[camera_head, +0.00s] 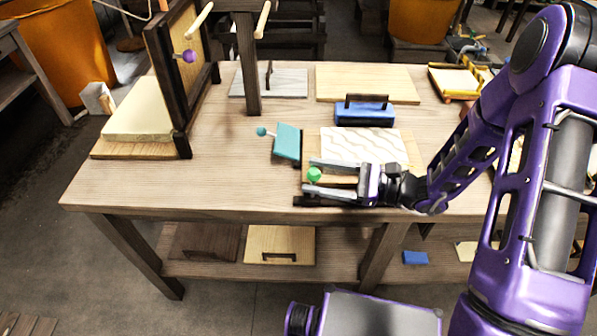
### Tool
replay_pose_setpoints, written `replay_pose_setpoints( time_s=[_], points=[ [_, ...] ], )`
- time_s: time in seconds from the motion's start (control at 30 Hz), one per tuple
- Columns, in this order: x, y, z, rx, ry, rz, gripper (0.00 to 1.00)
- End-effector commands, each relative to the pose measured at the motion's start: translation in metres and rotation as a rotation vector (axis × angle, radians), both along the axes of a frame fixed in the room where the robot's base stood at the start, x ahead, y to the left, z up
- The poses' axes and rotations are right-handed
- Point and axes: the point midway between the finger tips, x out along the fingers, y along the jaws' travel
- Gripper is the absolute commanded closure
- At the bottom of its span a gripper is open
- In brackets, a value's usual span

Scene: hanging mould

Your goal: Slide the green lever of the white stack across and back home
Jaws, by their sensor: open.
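The white stack (362,143) with a wavy-patterned top lies on a wooden board at the table's front, right of the middle. The green lever knob (314,174) is at the left front of the stack. My gripper (312,178) reaches in from the right, open, its two fingers pointing left on either side of the green knob. I cannot tell whether either finger touches it. The fingers and wrist hide part of the lever and the stack's front edge.
A teal block (287,142) with a teal knob stands just left of the stack. A blue block with a dark handle (364,112) is behind it. A dark upright frame with a purple knob (187,56) stands at left. The table's front left (190,190) is clear.

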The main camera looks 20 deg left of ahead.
Motion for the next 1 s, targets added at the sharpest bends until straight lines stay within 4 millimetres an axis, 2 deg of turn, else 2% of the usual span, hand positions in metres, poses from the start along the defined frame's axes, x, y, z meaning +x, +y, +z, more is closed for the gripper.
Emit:
replay_pose_setpoints(
  time_s=[0.1,0.3,0.67,1.0],
  points=[
    [-0.002,0.022,0.0,0.0,0.0,0.004,0.31],
    [-0.002,0.041,0.0,0.0,-0.001,0.002,0.31],
    [-0.002,0.045,0.0,0.0,-0.001,0.0,0.33],
    [-0.002,0.045,0.0,0.0,-0.001,0.0,0.94]
  ],
)
